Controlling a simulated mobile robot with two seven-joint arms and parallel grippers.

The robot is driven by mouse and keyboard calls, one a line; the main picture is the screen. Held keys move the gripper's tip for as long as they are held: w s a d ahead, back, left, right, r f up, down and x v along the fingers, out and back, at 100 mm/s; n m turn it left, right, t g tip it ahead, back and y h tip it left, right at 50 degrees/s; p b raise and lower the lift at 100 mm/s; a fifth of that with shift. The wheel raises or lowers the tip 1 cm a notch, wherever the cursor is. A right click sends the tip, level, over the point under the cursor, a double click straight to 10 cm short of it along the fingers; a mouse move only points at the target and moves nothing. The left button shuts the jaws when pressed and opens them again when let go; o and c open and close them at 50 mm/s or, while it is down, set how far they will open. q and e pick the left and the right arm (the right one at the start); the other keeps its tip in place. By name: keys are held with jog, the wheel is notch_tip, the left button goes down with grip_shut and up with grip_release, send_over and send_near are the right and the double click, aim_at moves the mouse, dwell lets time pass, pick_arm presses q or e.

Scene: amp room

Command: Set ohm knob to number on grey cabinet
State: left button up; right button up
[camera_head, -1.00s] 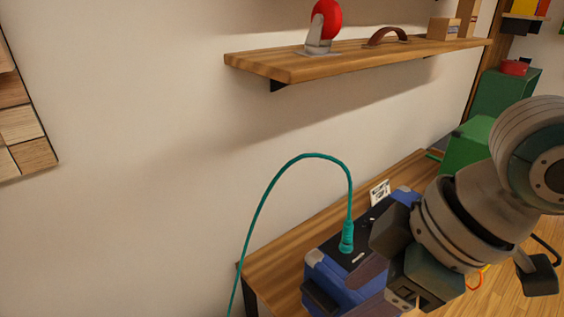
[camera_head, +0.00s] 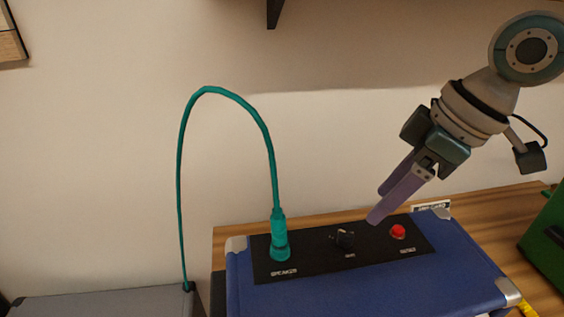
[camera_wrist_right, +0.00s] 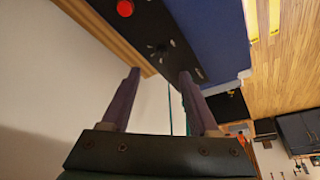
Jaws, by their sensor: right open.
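The black ohm knob (camera_head: 345,240) sits mid-panel on top of a blue amp (camera_head: 370,288), in a black panel (camera_head: 300,255). It shows in the right wrist view as a small dark knob (camera_wrist_right: 157,49). Its setting is too small to read. A grey cabinet (camera_head: 105,303) shows only its top at lower left; no number is visible on it. My right gripper (camera_head: 380,205) is open and empty, its purple fingers pointing down-left, above and apart from the knob. In the wrist view the gripper (camera_wrist_right: 158,75) frames the knob's side of the panel. My left gripper is out of view.
A teal cable (camera_head: 207,90) arches from the speaker plug (camera_head: 279,240) down to the grey cabinet, left of the knob. A red button (camera_head: 398,231) is right of the knob. A small white card (camera_head: 430,208) stands behind the amp. A green box (camera_head: 548,240) is at right.

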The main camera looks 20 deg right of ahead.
aim_at(347, 233)
jog(key=x, duration=0.4)
jog(key=b+x, duration=0.1)
jog(key=x, duration=0.4)
jog(key=shift+a+f, duration=0.1)
jog(key=shift+a, duration=0.15)
jog(key=shift+c, duration=0.3)
grip_shut()
